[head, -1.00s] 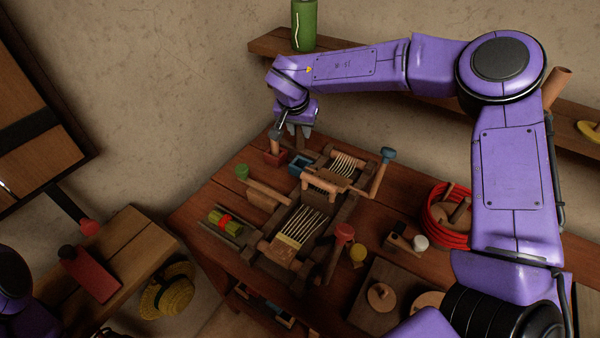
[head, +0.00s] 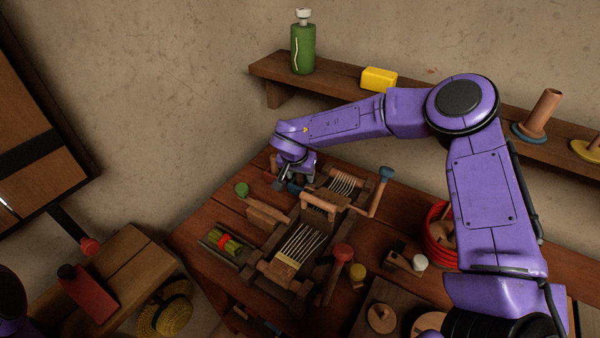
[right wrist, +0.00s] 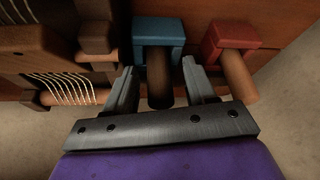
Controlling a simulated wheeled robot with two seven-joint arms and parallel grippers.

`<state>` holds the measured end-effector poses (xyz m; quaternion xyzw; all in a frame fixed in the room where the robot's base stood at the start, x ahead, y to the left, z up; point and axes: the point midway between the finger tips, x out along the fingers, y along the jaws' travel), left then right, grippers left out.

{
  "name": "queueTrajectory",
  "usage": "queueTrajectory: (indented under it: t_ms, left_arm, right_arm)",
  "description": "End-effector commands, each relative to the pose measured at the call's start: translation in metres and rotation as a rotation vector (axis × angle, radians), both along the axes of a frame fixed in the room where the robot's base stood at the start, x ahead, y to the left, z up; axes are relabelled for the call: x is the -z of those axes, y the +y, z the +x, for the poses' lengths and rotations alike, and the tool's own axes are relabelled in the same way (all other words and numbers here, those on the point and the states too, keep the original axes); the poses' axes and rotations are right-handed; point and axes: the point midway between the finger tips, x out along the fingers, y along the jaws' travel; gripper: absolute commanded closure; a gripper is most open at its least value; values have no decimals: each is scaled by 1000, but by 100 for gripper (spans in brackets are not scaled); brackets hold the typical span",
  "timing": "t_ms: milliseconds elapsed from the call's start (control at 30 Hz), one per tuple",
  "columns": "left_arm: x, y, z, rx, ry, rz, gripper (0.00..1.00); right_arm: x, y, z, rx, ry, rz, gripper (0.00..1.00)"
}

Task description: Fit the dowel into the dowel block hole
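In the right wrist view a dark brown dowel (right wrist: 159,82) stands at the blue dowel block (right wrist: 158,31), its lower end meeting the block; how deep it sits cannot be told. My right gripper (right wrist: 159,68) is open, one finger on each side of the dowel with a visible gap to both. In the head view the right gripper (head: 293,180) is low at the table's back left, largely covering the blue block (head: 295,188). A red block (right wrist: 231,36) beside the blue one holds a lighter dowel (right wrist: 239,76). My left gripper is out of view.
A wooden loom (head: 303,243) with pale threads stands close to the right gripper. A green-and-red bundle (head: 228,243) lies in a holder at the left. A shelf (head: 335,82) with a green bottle (head: 303,49) runs along the wall behind.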

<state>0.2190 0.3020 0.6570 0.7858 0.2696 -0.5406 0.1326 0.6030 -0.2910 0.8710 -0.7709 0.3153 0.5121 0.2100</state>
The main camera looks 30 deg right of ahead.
Motion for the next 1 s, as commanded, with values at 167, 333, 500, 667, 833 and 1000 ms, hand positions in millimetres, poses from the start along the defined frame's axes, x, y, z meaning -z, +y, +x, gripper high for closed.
queueTrajectory:
  t_ms: [167,333,500,667,833,1000]
  left_arm:
    - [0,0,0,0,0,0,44]
    - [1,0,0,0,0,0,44]
    - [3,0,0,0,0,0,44]
    - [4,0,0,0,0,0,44]
    - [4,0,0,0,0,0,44]
    - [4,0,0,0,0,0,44]
  right_arm:
    - [0,0,0,0,0,0,46]
    - [-10,2,-1,1,-2,0,46]
    - [-48,13,-12,-1,-5,1,46]
    - [-85,24,-24,0,-4,0,46]
    - [-108,31,-31,1,-1,0,46]
    - [-114,33,-34,-1,1,-1,46]
